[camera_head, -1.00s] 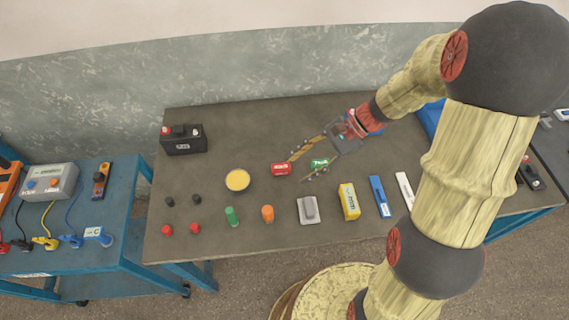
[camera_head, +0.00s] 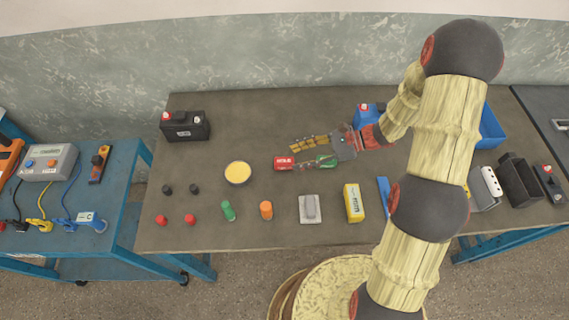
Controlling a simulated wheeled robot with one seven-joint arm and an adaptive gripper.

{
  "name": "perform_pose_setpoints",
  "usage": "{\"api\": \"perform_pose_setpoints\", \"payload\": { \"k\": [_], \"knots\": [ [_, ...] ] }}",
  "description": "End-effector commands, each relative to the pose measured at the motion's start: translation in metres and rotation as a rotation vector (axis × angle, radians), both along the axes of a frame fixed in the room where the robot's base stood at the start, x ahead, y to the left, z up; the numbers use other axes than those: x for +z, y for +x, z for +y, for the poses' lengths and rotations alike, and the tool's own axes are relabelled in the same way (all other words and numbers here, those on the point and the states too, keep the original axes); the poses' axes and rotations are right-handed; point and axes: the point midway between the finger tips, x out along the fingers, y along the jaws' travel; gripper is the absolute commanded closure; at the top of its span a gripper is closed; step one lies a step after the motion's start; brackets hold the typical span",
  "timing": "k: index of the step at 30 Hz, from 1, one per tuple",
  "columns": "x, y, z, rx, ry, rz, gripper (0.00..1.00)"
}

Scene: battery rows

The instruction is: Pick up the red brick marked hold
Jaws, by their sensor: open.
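The red brick (camera_head: 283,163) lies on the grey-brown bench top, with small pale lettering that I cannot read surely. A green brick (camera_head: 328,161) lies just right of it. My gripper (camera_head: 297,157) is open and empty, coming from the right with its fingers pointing left. The upper finger lies beyond the bricks in the picture. The lower finger crosses in front of the green brick, its tip near the red brick's right end. I cannot tell whether it touches either brick or how high it is.
A yellow round dish (camera_head: 237,173) stands left of the red brick. A black battery (camera_head: 185,126) is at the back left, a blue one (camera_head: 367,114) behind my gripper. Coloured caps, a grey block (camera_head: 310,209) and a yellow box (camera_head: 354,203) line the front. The bench's back middle is clear.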

Motion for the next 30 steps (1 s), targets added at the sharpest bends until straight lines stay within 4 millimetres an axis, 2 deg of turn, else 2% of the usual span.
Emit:
{"api": "perform_pose_setpoints", "payload": {
  "k": [3, 7, 15, 30],
  "knots": [
    [-0.013, -0.002, 0.016, 0.004, 0.0, 0.002, 0.53],
    [-0.019, -0.002, 0.033, 0.004, -0.001, 0.002, 0.53],
    [-0.018, -0.001, 0.038, 0.001, -0.001, 0.0, 0.53],
    [-0.019, -0.001, 0.037, 0.002, -0.001, 0.001, 0.81]
  ]
}}
